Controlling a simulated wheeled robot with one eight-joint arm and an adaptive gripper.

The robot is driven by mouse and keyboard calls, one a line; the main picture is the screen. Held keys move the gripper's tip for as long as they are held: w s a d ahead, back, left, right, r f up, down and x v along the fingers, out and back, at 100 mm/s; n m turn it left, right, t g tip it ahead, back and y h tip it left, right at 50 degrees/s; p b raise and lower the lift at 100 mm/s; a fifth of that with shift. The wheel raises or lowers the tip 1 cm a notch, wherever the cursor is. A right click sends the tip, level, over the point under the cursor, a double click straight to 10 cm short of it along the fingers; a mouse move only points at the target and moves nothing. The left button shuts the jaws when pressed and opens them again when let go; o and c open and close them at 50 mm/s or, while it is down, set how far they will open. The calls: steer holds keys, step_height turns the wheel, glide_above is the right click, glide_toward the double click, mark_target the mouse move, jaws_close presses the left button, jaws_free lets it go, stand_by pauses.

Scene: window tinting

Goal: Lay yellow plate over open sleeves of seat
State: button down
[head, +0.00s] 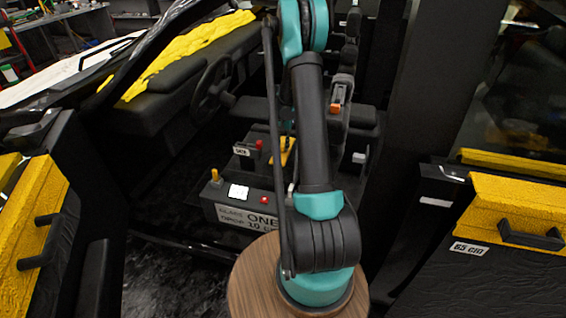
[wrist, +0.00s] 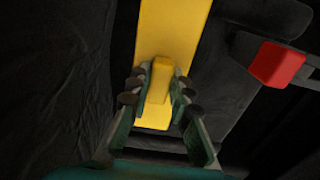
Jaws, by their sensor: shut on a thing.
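The yellow plate (wrist: 170,30) runs from the top of the wrist view down between my fingers, with a raised yellow grip block on it. My gripper (wrist: 160,78) is shut on that block, one finger on each side. In the head view only a small part of the yellow plate (head: 287,152) shows, beside my arm, inside the vehicle. My arm hides most of the plate and the gripper there. The dark seat (head: 365,115) is partly visible behind my arm. I cannot make out its open sleeves or tell whether the plate touches anything.
A dark part with a red cap (wrist: 277,65) is close on the plate's right in the wrist view. A labelled black box (head: 245,208) with yellow and red knobs stands nearer in the cabin. The steering wheel (head: 212,85) and door pillars border the space.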

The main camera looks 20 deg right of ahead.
step_height(320, 180, down, 10)
steer(key=shift+a+r, duration=0.1)
stand_by(0.4)
steer(key=c, duration=1.4)
jaws_free()
steer(key=shift+f, duration=0.2)
